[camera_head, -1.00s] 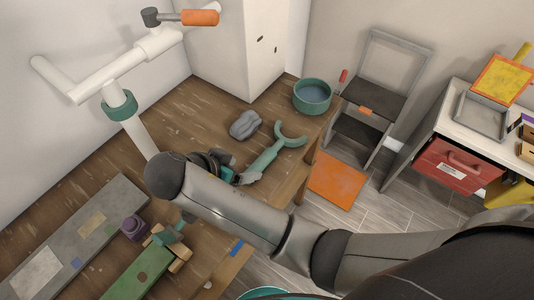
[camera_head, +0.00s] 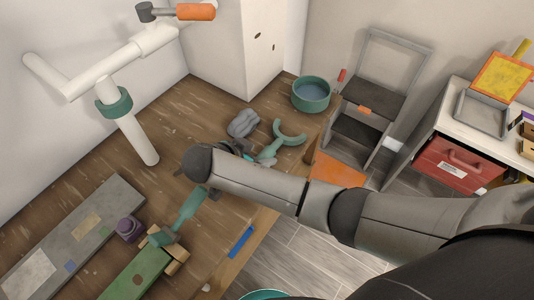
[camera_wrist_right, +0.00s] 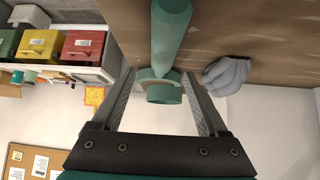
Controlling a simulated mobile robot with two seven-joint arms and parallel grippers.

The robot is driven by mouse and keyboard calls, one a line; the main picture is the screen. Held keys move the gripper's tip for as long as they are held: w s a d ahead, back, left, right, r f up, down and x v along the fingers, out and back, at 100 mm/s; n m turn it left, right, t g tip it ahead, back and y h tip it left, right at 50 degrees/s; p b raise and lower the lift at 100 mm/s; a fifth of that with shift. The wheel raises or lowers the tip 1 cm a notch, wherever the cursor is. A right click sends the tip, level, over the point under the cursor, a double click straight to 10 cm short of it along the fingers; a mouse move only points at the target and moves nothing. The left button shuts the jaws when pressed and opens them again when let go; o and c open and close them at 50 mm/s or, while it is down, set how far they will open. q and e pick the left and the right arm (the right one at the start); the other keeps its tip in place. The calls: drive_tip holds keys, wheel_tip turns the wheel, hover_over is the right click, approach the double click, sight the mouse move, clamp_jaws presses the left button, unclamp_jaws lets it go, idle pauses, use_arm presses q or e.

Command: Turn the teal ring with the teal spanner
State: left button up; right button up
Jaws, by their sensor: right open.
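The teal spanner (camera_head: 289,133) lies on the wooden table, its open hooked head pointing away. My arm hides much of its handle. The teal ring (camera_head: 115,103) sits around the white pipe at the left. My right gripper is mostly hidden behind its own wrist in the head view. In the right wrist view the gripper (camera_wrist_right: 158,75) is open, with the spanner's handle (camera_wrist_right: 172,30) running along the middle of the view between and above the fingers; I see no grip on it. My left gripper is not in view.
A grey lumpy object (camera_head: 244,123) lies beside the spanner, and a teal bowl (camera_head: 311,94) stands behind it. A purple part (camera_head: 129,229), a green block (camera_head: 137,276) and another teal tool (camera_head: 185,211) are at the front left. The table beneath the pipe is clear.

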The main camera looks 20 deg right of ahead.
sight(265, 153)
drive_tip(key=x, duration=0.4)
drive_tip(key=shift+w+f, duration=0.15)
drive_tip(key=shift+f, duration=0.05)
clamp_jaws()
idle(0.4)
